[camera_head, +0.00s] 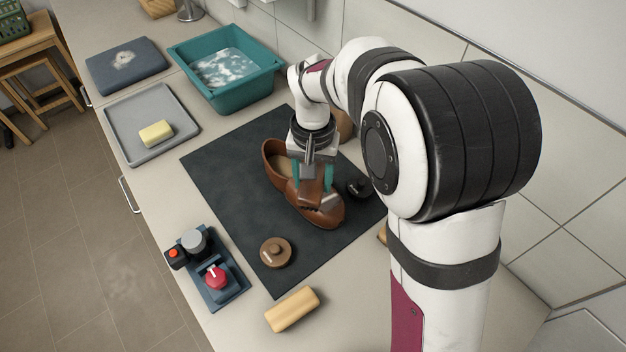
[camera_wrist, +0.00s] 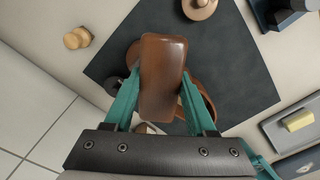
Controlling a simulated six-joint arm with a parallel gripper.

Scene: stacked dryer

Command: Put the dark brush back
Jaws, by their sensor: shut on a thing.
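A brown, smooth-backed block that looks like the dark brush (camera_head: 311,191) is between the teal fingers of my gripper (camera_head: 313,176). In the wrist view the brush (camera_wrist: 163,75) fills the space between the fingers (camera_wrist: 158,92), which touch its long sides. Its bristles are hidden. It is over the front part of a brown leather shoe (camera_head: 325,214), which lies on a dark mat (camera_head: 226,160). I cannot tell whether the brush touches the shoe. The shoe also shows partly behind the brush in the wrist view (camera_wrist: 207,103).
A black round tin (camera_head: 359,188) is close right of the shoe. A pale block (camera_head: 292,310), a blue caddy (camera_head: 221,291), a grey tray (camera_head: 180,123) with a yellow block, and a teal basin (camera_head: 236,95) surround the mat.

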